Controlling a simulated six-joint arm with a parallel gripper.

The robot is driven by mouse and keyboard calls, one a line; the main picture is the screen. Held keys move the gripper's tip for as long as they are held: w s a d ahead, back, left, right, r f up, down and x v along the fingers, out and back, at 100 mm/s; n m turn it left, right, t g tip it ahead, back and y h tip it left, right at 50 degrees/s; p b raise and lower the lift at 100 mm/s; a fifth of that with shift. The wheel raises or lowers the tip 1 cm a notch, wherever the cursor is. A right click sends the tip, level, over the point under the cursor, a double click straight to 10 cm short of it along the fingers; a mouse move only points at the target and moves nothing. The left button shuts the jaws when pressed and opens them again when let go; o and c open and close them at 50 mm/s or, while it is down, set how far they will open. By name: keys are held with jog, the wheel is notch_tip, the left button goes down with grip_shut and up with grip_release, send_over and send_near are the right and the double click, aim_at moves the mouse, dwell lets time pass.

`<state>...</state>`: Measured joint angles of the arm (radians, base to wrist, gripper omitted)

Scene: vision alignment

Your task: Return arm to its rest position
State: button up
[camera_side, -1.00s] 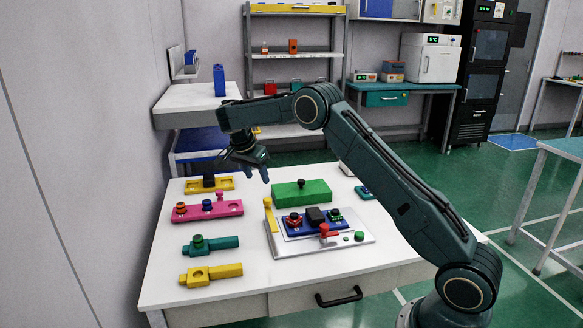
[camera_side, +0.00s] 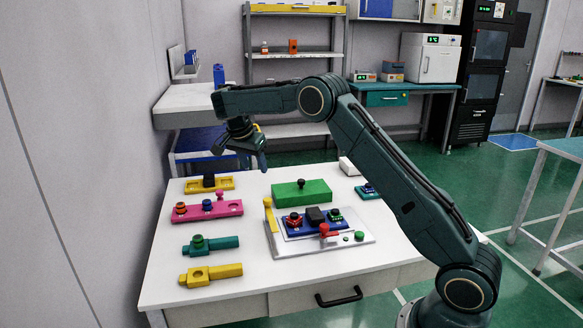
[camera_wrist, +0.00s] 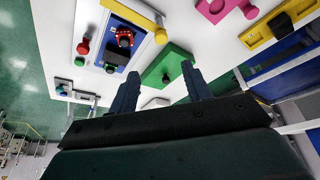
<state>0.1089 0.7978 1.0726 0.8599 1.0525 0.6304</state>
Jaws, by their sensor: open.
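My gripper (camera_side: 254,158) hangs above the far part of the white table (camera_side: 165,259), between the yellow block at the far left and the green block. In the wrist view my gripper (camera_wrist: 160,85) shows two dark fingers spread apart with nothing between them. The fingers are open and empty, clear of the table. My upper arm slopes up from the base at the lower right, and my forearm reaches left over the back of the table.
A green block (camera_side: 315,192) and a grey plate (camera_side: 359,221) with a blue fixture (camera_side: 295,232) stand mid-table. Pink (camera_side: 226,208), teal (camera_side: 222,242) and yellow (camera_side: 229,271) blocks line the left. A white shelf (camera_side: 180,105) stands behind. The front left corner is bare.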

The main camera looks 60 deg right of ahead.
jog(key=s+a+r+n+t+y, duration=0.1)
jog(key=s+a+r+n+t, duration=0.1)
jog(key=s+a+r+n, duration=0.45)
jog(key=s+a+r+n+t+y, duration=0.1)
jog(key=s+a+r+n, duration=0.2)
jog(key=s+r, duration=0.65)
jog(key=s+a+f+n, duration=0.2)
jog(key=s+a, duration=0.1)
jog(key=s, duration=0.4)
jog(key=s+a+f+n+t+y, duration=0.1)
jog(key=s+a+f+n, duration=0.1)
jog(key=s, duration=0.6)
jog(key=s+a+f+n+t+y, duration=0.1)
jog(key=s+a+f+n, duration=0.1)
jog(key=s+a+n, duration=0.2)
jog(key=s, duration=0.3)
jog(key=shift+s+f, duration=0.35)
